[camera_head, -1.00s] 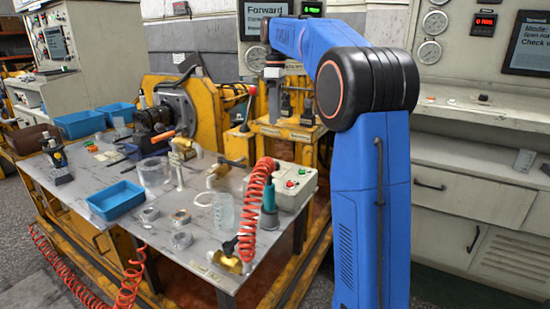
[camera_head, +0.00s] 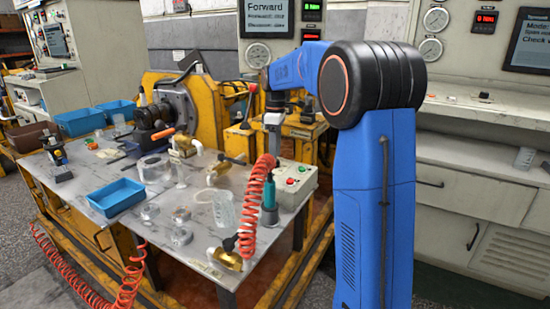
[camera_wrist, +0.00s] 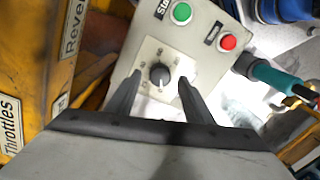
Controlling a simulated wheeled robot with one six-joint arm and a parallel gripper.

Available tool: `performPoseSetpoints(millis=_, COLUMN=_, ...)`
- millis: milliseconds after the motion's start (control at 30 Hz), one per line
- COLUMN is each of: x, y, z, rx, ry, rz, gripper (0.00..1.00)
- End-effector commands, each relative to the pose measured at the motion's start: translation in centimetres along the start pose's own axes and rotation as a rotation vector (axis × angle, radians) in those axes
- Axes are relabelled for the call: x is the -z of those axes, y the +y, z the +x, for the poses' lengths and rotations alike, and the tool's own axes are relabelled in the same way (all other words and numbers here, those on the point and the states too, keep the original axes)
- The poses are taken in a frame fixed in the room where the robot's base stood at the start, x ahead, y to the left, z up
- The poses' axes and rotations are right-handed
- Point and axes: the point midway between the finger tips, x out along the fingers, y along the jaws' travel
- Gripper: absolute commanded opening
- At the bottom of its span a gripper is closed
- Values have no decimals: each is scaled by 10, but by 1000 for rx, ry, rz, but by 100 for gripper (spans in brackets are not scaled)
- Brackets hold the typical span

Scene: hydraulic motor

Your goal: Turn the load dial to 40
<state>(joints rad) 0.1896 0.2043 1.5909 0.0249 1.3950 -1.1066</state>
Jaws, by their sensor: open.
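The load dial (camera_wrist: 159,75) is a black knob on a pale square plate on the grey control box (camera_wrist: 205,45). In the wrist view it sits between my two open fingers, beyond their tips and not gripped. Small marks ring the dial, but I cannot read its setting. My gripper (camera_wrist: 156,84) is open and empty above the box. In the head view my gripper (camera_head: 271,140) points down near the left side of the control box (camera_head: 298,180), and the dial cannot be made out there.
A green button (camera_wrist: 182,13) and a red button (camera_wrist: 227,43) sit beside the dial. A teal-handled tool (camera_head: 269,192) with a coiled red hose (camera_head: 250,215) stands close to the box. Blue trays (camera_head: 116,197) and fittings lie on the metal table to the left.

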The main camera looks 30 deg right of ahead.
Motion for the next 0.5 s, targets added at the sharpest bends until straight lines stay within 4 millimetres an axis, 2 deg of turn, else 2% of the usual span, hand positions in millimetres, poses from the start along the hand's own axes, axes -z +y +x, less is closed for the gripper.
performPoseSetpoints(millis=200, x=0, y=0, z=18, rx=1, ry=-1, rz=0, gripper=47)
performPoseSetpoints(millis=500, x=0, y=0, z=21, rx=0, ry=0, rz=0, gripper=47)
